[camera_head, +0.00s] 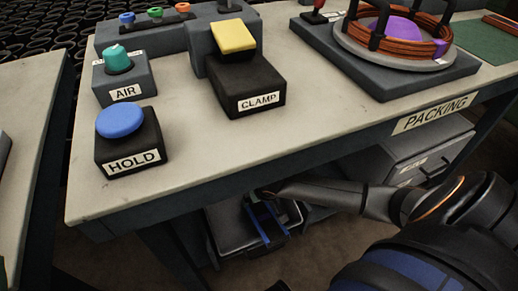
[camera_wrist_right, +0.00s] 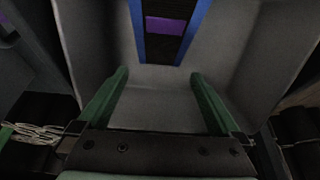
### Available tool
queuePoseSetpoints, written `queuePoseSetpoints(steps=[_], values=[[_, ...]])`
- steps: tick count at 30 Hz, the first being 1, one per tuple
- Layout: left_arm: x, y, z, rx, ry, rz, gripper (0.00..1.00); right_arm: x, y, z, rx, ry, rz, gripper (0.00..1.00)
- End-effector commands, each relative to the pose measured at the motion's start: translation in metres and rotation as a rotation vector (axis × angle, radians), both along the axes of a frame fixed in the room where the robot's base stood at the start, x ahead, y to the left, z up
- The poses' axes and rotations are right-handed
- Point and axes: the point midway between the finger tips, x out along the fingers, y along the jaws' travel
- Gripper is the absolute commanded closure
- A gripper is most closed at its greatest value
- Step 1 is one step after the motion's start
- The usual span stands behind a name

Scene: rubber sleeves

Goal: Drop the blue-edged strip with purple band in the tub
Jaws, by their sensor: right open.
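The strip, dark with blue edges, shows in the wrist view with its purple band (camera_wrist_right: 165,25). Its blue edges also show under the bench in the head view (camera_head: 263,222). The grey tub (camera_head: 222,240) is low under the bench; its pale inside wall (camera_wrist_right: 95,45) fills much of the wrist view. The strip lies within the tub's outline; I cannot tell whether it rests on the bottom. My right gripper (camera_wrist_right: 158,97) is open, its green fingers apart with nothing between them, and the strip is beyond the fingertips. My left gripper is not in view.
The bench top (camera_head: 330,120) overhangs the tub. A grey drawer unit (camera_head: 425,150) stands under the PACKING label.

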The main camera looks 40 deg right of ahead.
Motion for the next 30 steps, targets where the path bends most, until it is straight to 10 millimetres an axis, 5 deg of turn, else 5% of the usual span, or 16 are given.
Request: queuePoseSetpoints(steps=[6,12,30], values=[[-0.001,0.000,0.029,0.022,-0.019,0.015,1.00,-0.014,0.004,0.043,0.001,-0.001,0.000,0.00],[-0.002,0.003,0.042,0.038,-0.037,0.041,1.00,-0.024,0.006,0.066,0.000,-0.001,0.000,0.00],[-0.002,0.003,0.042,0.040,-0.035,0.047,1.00,-0.027,0.007,0.071,0.000,-0.001,-0.001,0.00]])
